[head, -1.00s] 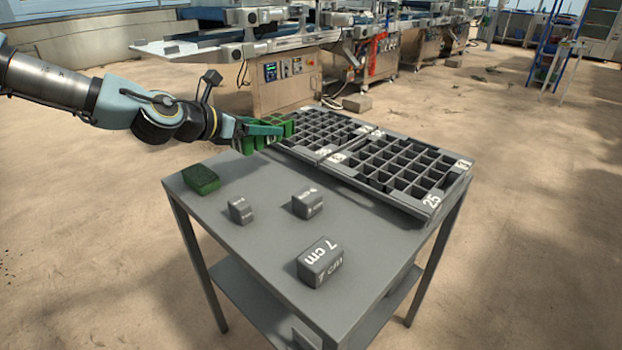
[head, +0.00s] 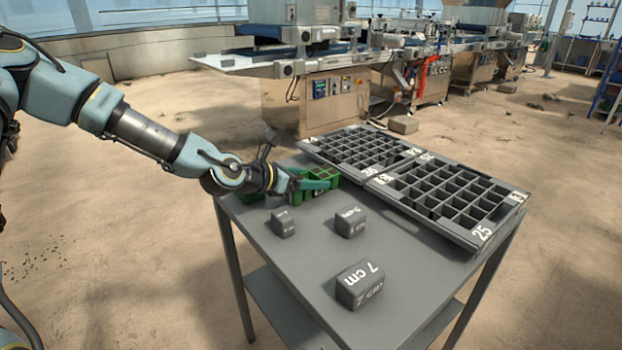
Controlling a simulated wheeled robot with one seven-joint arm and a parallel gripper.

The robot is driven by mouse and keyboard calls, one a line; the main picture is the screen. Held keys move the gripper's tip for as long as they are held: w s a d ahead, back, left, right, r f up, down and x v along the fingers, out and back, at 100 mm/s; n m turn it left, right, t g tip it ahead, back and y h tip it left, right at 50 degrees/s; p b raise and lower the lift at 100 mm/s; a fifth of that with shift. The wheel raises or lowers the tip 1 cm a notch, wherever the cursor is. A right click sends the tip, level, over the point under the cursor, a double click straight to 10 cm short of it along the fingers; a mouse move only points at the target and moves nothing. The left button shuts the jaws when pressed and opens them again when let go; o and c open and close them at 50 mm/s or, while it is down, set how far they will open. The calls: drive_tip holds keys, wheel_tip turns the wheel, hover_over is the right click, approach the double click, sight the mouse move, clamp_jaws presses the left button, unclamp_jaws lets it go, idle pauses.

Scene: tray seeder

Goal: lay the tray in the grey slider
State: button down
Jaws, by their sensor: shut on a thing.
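My gripper (head: 312,184), with teal fingers, is shut on a small green tray (head: 326,173) with open cells. The fingers partly hide it. It is low over the far left part of the grey table, just in front of the grey cell grids; I cannot tell whether it touches the tabletop. Two large dark grey cell grids, a left one (head: 310,147) and a right one (head: 462,239), lie side by side along the table's far edge with white numbers on their rims. I cannot tell surely which grey part is the slider.
Grey blocks stand in front: a small one (head: 283,223), a middle one (head: 350,222) and one marked 7 cm (head: 360,285). A metal machine (head: 330,100) stands behind.

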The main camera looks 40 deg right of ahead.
unclamp_jaws()
drive_tip(key=shift+f, duration=0.1)
